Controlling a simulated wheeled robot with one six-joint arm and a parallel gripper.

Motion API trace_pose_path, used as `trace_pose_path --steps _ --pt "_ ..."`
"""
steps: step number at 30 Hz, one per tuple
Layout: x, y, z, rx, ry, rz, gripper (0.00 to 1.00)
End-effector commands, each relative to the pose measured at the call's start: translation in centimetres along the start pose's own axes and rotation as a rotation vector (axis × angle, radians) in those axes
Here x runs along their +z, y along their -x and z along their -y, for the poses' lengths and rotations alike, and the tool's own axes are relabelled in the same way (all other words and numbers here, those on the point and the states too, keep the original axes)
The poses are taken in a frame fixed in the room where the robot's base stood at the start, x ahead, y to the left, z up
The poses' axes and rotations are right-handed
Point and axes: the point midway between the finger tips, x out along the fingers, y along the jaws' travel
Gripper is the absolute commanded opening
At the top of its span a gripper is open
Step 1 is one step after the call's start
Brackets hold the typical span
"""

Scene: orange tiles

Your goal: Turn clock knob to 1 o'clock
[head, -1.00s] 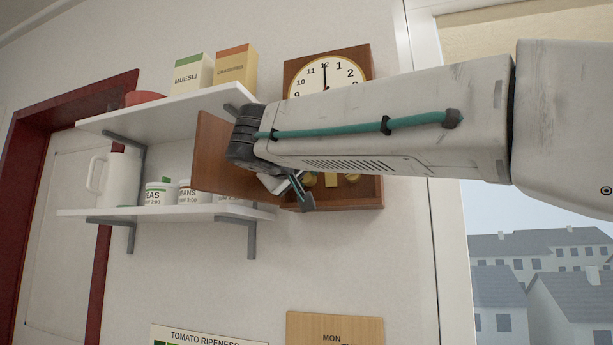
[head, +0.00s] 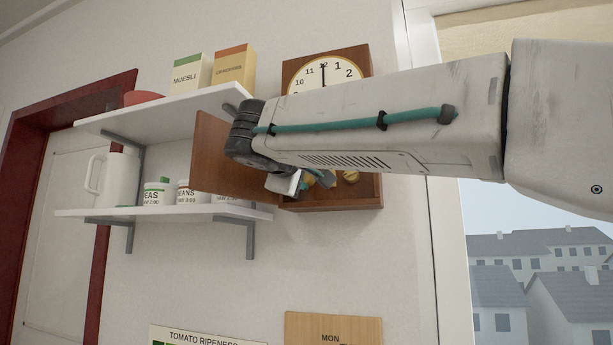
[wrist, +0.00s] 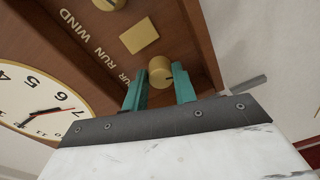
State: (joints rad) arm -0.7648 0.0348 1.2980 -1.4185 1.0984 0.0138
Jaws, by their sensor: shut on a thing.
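The wooden clock (head: 300,66) hangs on the wall. In the head view a black hand points at 12 on its white face (head: 312,78); my arm hides the lower face. In the wrist view the face (wrist: 15,85) shows at the left, with black and red hands. My gripper (wrist: 158,74) has its teal fingers on either side of a round brass knob (wrist: 160,70), shut on it. The partly hidden label beside it ends in "UR". A brass plate (wrist: 139,36) is by "RUN" and another brass knob (wrist: 109,3) by "WIND". The fingers partly show in the head view (head: 312,180).
The clock's brown door (head: 215,150) stands open at the left, close to my wrist. Beyond it are a white upper shelf (head: 150,115) with boxes and a lower shelf (head: 130,211) with a jug and cans.

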Motion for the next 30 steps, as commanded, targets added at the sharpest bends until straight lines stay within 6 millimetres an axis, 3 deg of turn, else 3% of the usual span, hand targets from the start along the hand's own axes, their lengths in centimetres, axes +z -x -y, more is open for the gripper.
trace_pose_path --steps 18,30 --pt "-0.33 0.14 -0.21 -0.014 0.579 0.012 0.05" --pt "-0.36 0.1 -0.1 -0.024 0.863 0.023 0.05"
